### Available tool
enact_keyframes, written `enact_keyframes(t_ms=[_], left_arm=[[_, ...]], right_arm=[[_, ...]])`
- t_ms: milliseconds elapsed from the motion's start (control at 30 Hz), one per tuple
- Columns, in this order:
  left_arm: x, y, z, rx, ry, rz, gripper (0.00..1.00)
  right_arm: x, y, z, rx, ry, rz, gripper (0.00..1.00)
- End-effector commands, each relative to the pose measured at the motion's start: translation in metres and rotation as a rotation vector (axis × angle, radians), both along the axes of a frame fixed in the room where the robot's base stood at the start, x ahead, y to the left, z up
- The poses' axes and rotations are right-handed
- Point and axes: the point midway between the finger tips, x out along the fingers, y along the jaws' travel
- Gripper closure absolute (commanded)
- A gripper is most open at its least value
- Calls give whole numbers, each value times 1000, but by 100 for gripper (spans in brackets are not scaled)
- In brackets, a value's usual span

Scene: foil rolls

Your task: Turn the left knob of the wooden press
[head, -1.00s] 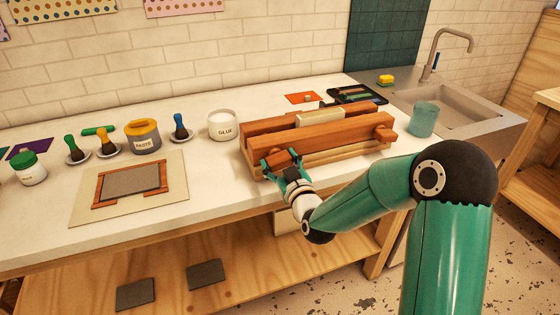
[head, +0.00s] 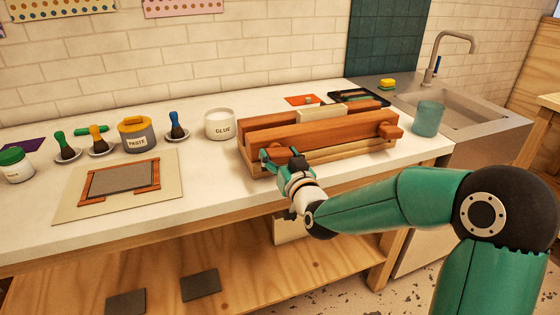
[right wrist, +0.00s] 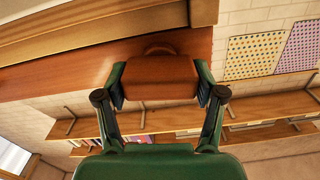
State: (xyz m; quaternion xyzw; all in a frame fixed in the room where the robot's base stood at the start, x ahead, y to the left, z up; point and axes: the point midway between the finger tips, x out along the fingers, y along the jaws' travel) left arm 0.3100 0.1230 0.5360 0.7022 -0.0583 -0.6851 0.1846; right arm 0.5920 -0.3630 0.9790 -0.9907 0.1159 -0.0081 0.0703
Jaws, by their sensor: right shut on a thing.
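The wooden press (head: 330,132) stands on the white worktop, with two long reddish-brown beams and a pale block held between them. Its right knob (head: 388,131) shows clear at the right end of the front beam. My right gripper (head: 280,160) is at the left end of that beam. In the right wrist view, the left knob (right wrist: 158,78) sits between its two fingers (right wrist: 160,88), which are shut on the knob's sides. In the head view the gripper mostly hides this knob. My left gripper is not in view.
A glue jar (head: 219,124) stands just left of the press, and a teal cup (head: 428,119) stands to its right. A paste tin (head: 137,135), brushes and a framed board (head: 120,180) lie farther left. The sink (head: 470,105) is at the right.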

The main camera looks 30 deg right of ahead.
Motion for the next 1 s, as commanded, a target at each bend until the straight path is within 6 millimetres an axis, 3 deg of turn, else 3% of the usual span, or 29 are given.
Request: enact_keyframes(t_ms=[100, 133, 267, 667, 1000], left_arm=[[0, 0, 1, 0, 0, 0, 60], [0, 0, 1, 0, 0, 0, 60], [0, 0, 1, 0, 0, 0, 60], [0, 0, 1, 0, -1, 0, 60], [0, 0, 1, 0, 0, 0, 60]], right_arm=[[0, 0, -1, 1, 3, 0, 66], [0, 0, -1, 1, 3, 0, 28], [0, 0, -1, 0, 3, -1, 6], [-3, 1, 0, -2, 1, 0, 6], [-49, 11, -1, -1, 3, -1, 6]])
